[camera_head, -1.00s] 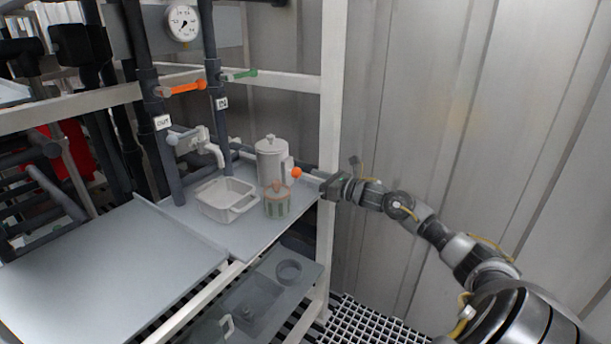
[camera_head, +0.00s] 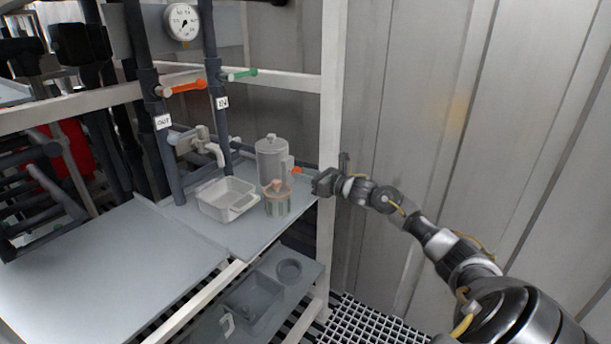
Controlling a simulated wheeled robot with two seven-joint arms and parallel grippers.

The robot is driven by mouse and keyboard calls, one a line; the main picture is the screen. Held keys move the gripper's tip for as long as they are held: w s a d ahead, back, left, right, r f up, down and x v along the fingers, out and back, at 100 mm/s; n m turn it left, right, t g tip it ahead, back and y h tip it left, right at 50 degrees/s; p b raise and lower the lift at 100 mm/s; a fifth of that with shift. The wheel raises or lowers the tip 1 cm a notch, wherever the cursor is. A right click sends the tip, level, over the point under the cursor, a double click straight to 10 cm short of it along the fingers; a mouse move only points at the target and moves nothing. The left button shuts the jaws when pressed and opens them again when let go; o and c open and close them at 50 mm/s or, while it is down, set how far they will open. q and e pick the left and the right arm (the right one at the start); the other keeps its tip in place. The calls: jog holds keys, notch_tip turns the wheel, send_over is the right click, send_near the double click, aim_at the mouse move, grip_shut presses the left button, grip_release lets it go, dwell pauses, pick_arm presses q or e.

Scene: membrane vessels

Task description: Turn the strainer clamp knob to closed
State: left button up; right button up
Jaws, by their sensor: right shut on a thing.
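The strainer (camera_head: 271,160) is a grey lidded cylinder standing at the back right of the shelf. Its orange clamp knob (camera_head: 296,171) shows on the strainer's right side, partly hidden by my gripper. My right gripper (camera_head: 312,182) reaches in from the right, past the white post, and is shut on the knob. Its fingertips are small and dark here, so the exact grip is hard to see. My left gripper is not in view.
A white tray (camera_head: 227,199) and a small jar with an orange top (camera_head: 277,200) stand just left of and in front of the strainer. A white frame post (camera_head: 331,120) rises close beside my right gripper. Pipes carry an orange valve handle (camera_head: 186,87) and a green one (camera_head: 243,73).

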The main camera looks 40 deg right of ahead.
jog(key=shift+m, duration=0.3)
jog(key=m, duration=0.3)
jog(key=shift+m, duration=0.4)
jog(key=m, duration=0.2)
jog(key=shift+d+r+m+p, duration=0.1)
jog(key=shift+m+p, duration=0.3)
jog(key=m+p, duration=0.1)
jog(key=m, duration=0.2)
jog(key=shift+m, duration=0.3)
jog(key=m+p, duration=0.2)
jog(key=m, duration=0.2)
jog(key=shift+m, duration=0.3)
jog(key=m+p, duration=0.4)
jog(key=m, duration=0.2)
jog(key=shift+m, duration=0.6)
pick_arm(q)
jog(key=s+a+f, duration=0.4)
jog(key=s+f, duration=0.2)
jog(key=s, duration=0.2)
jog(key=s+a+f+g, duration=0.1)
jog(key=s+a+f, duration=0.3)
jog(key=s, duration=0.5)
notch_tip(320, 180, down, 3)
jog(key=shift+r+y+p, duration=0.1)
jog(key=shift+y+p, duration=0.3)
pick_arm(e)
jog(key=shift+m, duration=0.6)
